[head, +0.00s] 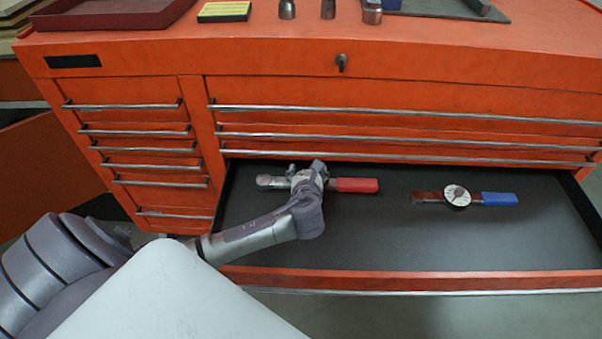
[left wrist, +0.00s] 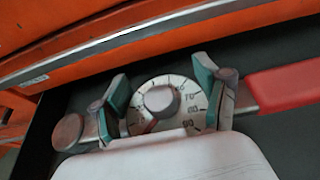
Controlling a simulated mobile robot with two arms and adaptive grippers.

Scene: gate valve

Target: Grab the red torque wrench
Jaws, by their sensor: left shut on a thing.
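The red torque wrench (head: 355,185) lies in the open drawer, its red handle pointing right and its round metal head to the left. In the left wrist view its red handle (left wrist: 290,88) and white dial show clearly. My left gripper (head: 308,180) is over the middle of the wrench, shut on it. In the left wrist view the teal-padded fingers (left wrist: 165,95) stand on both sides of the dial. The gripper hides part of the wrench's middle in the head view. My right gripper is not in view.
A blue-handled torque wrench (head: 458,196) lies to the right in the same drawer (head: 400,245). The orange cabinet's closed drawers are above, and sockets (head: 328,9) stand on its top. The drawer floor in front is bare.

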